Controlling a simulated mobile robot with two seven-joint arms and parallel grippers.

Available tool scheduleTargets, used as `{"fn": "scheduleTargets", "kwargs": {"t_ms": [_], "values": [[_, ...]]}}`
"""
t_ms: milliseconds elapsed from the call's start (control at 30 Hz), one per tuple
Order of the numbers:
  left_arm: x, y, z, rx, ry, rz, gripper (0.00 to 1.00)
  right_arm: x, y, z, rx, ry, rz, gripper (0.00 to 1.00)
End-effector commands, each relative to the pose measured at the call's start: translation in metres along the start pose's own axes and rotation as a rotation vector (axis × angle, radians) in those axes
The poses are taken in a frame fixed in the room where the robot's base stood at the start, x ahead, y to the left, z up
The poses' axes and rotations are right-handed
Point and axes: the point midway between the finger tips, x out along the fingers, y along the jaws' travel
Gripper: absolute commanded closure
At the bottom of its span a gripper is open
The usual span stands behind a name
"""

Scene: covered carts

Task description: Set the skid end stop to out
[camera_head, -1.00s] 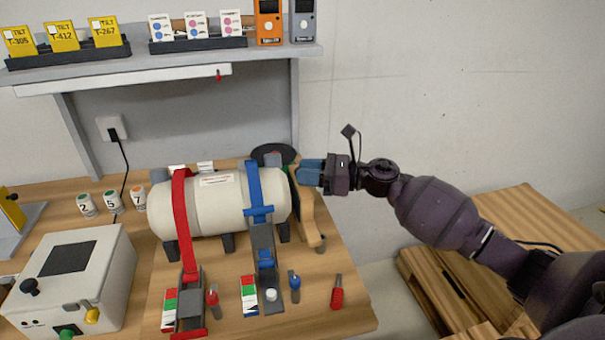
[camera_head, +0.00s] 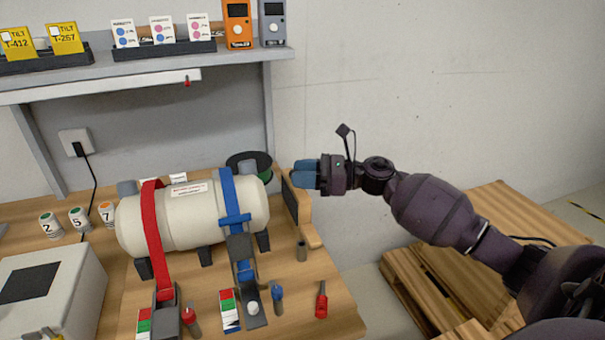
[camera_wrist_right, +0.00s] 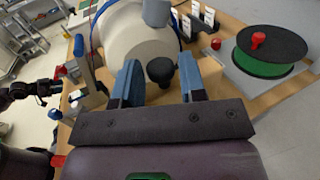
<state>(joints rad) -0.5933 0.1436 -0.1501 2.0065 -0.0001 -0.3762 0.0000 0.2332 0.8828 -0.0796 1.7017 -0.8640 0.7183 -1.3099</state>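The skid end stop appears to be the tan wooden piece (camera_head: 306,222) with a dark pad, standing just beyond the right end of the cream tank (camera_head: 195,215). My right gripper (camera_head: 305,173) is above its top in the head view, with blue fingers apart and nothing between them. In the right wrist view the open fingers (camera_wrist_right: 160,85) point at the tank's end (camera_wrist_right: 135,38). A black knob (camera_wrist_right: 160,71) shows between them; I cannot tell whether they touch it or what it belongs to. My left gripper is not in the head view; a dark arm shape (camera_wrist_right: 25,92) shows small in the wrist view.
A red strap (camera_head: 152,235) and a blue strap (camera_head: 230,200) cross the tank. A green reel (camera_head: 262,168) stands behind.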

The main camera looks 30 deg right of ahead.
Motion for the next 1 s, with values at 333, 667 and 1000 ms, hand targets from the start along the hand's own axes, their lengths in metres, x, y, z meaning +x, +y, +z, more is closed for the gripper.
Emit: {"fn": "scheduleTargets", "kwargs": {"t_ms": [333, 667, 1000], "values": [[0.000, 0.000, 0.010, 0.000, -0.016, 0.000, 0.48, -0.043, 0.000, -0.003, 0.002, 0.004, -0.002, 0.62], [0.006, 0.002, 0.004, 0.002, -0.002, 0.003, 0.48, -0.095, 0.000, -0.002, 0.002, 0.002, -0.002, 0.62], [0.007, 0.002, 0.002, 0.003, 0.003, 0.004, 0.48, -0.108, 0.000, 0.000, 0.000, 0.001, 0.000, 0.62]]}}
